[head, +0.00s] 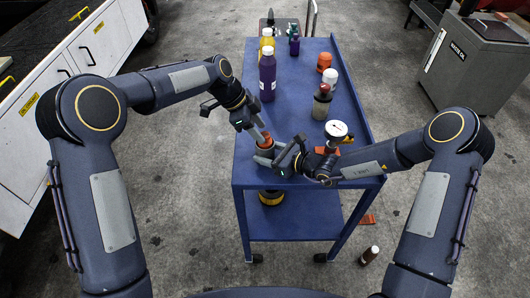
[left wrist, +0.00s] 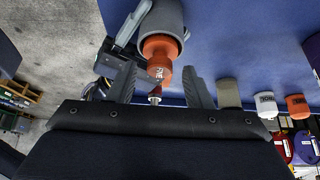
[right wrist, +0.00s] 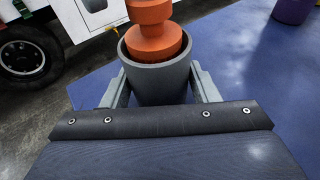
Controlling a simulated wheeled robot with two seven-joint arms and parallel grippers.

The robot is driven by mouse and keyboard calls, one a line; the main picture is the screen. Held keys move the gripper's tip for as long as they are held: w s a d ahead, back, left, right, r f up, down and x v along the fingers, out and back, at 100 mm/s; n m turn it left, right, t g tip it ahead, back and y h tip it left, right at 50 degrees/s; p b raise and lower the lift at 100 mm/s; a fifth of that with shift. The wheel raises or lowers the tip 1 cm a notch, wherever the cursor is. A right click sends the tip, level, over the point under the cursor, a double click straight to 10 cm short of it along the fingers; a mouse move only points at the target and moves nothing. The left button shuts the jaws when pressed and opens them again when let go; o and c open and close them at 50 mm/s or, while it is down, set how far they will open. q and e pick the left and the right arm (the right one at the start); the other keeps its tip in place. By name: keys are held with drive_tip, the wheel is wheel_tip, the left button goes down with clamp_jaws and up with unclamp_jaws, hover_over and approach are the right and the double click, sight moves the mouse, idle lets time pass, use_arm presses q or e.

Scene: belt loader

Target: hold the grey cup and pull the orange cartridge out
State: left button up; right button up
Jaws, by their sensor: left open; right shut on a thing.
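The grey cup (right wrist: 160,82) is held between the two fingers of my right gripper (right wrist: 160,90). It also shows in the left wrist view (left wrist: 167,14). The orange cartridge (right wrist: 153,40) sits in the cup with its upper part sticking out of the mouth. In the head view the cartridge (head: 265,143) is near the blue cart's front left corner. My left gripper (left wrist: 161,85) is open, its fingertips on either side of the cartridge's protruding end, with visible gaps. The part of the cartridge inside the cup is hidden.
The blue cart top (head: 300,85) carries a purple bottle (head: 267,78), a yellow bottle (head: 266,42), an olive bottle (head: 321,104), a white container (head: 330,77) and a dial gauge (head: 336,130) near my right gripper. A brown bottle (head: 369,255) lies on the floor.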

use_arm(q)
drive_tip(key=shift+x, duration=1.15)
clamp_jaws()
drive_tip(key=shift+r, duration=0.75)
drive_tip(key=shift+r, duration=3.9)
